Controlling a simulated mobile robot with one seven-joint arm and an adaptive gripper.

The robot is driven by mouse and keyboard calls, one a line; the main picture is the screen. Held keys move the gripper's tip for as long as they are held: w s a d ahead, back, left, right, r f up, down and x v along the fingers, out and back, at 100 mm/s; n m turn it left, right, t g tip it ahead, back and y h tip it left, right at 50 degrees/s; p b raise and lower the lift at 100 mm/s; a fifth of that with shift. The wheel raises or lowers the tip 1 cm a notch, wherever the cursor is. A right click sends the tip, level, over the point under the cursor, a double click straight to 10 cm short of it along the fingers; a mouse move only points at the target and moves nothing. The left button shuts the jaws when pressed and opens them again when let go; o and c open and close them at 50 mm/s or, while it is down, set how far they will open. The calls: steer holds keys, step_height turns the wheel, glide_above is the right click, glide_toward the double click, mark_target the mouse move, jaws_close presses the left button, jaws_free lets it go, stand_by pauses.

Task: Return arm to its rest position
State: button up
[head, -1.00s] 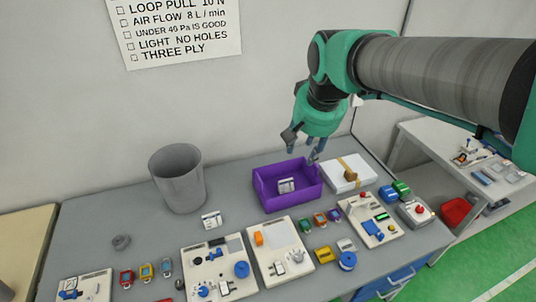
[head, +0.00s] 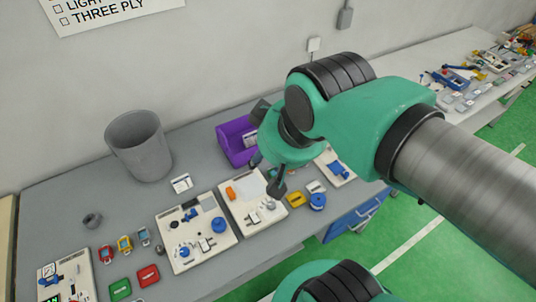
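My arm, green with a grey metal tube, reaches in from the right in the head view and bends over the right part of the grey workbench (head: 75,190). My gripper (head: 275,182) is partly hidden behind my own green wrist. Only a dark finger part shows, over the test boards, so its opening cannot be made out. The purple bin (head: 233,140) stands on the bench behind my wrist, its right side hidden. A white labelled card (head: 181,184) lies on the bench left of the bin.
A grey bucket (head: 138,147) stands at the back left. Test boards (head: 197,238) with blue knobs line the front edge, with red (head: 148,275) and green (head: 120,289) pieces nearby. Another bench (head: 480,62) with many parts stands at the back right. Green floor (head: 410,228) is open at right.

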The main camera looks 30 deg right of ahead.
step_height(320, 180, down, 12)
steer(key=b, duration=1.2)
